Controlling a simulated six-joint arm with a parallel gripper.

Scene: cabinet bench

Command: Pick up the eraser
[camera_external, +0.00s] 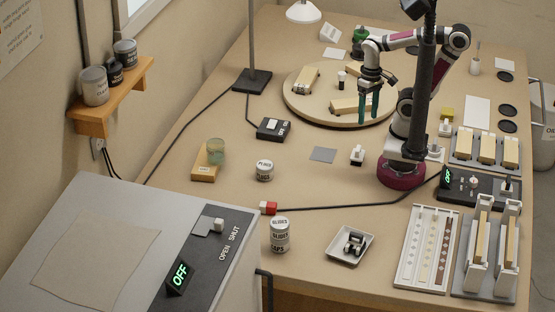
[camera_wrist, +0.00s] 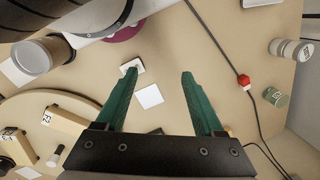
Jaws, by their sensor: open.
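I cannot tell for sure which thing is the eraser. A small red-and-white block (camera_external: 268,208) lies by the black cable left of centre; its red part also shows in the wrist view (camera_wrist: 243,80). A yellow-green block (camera_external: 445,115) sits behind my arm's base at the right. My gripper (camera_external: 369,113) points down over the right part of the round wooden board (camera_external: 298,112), with its green fingers apart. In the wrist view the fingers (camera_wrist: 159,74) are open, with nothing between them, and both blocks are well away from them.
Wooden blocks (camera_external: 344,106) lie on the round board. A grey square (camera_external: 322,155) and a small white-based item (camera_external: 357,155) are in front of it. Labelled cans (camera_external: 280,235), a white tray (camera_external: 350,245) and racks (camera_external: 486,250) stand nearer. Bare bench lies between them.

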